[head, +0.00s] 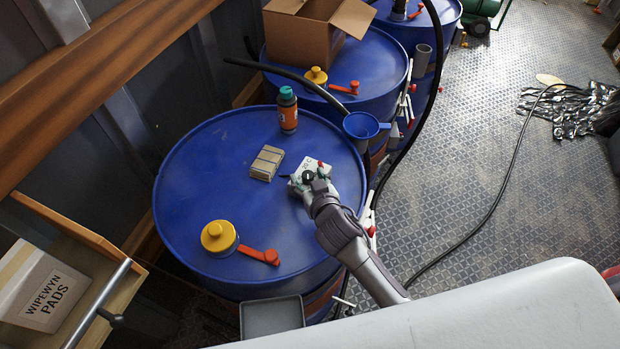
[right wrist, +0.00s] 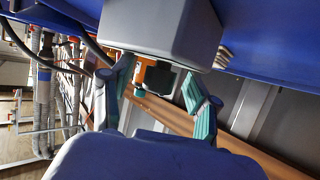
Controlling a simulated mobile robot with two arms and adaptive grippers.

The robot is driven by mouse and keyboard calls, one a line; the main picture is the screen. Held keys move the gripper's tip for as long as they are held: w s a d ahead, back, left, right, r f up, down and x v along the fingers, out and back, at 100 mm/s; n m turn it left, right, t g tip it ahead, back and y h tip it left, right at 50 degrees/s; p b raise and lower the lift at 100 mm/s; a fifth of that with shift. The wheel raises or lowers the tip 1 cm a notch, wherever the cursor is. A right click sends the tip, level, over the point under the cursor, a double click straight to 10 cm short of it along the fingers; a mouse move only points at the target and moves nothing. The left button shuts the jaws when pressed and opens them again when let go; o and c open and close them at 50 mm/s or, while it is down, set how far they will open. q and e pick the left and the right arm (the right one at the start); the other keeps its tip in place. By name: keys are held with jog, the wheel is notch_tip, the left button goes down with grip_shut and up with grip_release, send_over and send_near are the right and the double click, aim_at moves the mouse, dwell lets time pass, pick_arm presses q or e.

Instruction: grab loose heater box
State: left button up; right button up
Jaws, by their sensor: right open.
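A small white box (head: 312,166), apparently the heater box, sits on the near blue drum's lid, partly hidden by my right gripper (head: 307,178). In the right wrist view, which is upside down, a large pale grey box (right wrist: 165,32) rests on the blue surface at the top. There my right gripper (right wrist: 160,85) has its two teal-padded fingers spread apart, close to the box's edge. Nothing is clearly held between them. The fingers' exact contact with the box cannot be told. My left gripper is not in view.
The blue drum lid (head: 200,190) also holds a tan bundled stack (head: 267,162), an orange bottle with teal cap (head: 288,110), and a yellow cap (head: 219,237) with a red lever (head: 259,256). A blue funnel (head: 361,126) hangs at its rim. The lid's left is clear.

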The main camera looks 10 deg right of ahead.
jog(key=shift+c, duration=0.3)
grip_shut()
jog(key=shift+r, duration=0.1)
